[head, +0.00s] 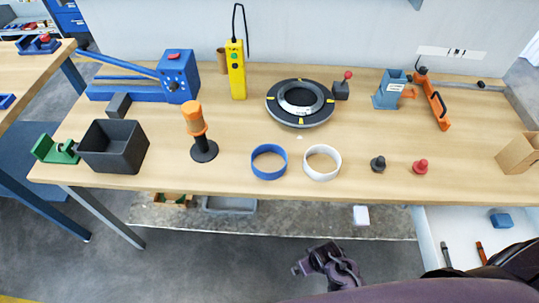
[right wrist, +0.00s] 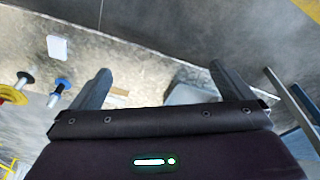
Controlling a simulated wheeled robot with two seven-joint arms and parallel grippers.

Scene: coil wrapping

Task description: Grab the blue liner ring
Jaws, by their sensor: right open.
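The blue liner ring (head: 269,175) lies flat on the workbench (head: 233,178), near its front edge and left of a white ring (head: 322,176). The two rings stand close side by side. My right gripper (head: 312,262) is in front of the bench, below and to the right of the blue ring in the head view, well apart from it. In the right wrist view the right gripper (right wrist: 163,82) has its two fingers wide apart with nothing between them. The blue ring cannot be made out in that view. My left gripper is not in view.
An orange-topped post (head: 196,125) stands left of the blue ring, and a dark bin (head: 113,160) farther left. A black turntable (head: 300,120) is behind the rings. Black (head: 378,164) and red (head: 420,167) knobs stand to the right. The bench's front edge lies between gripper and ring.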

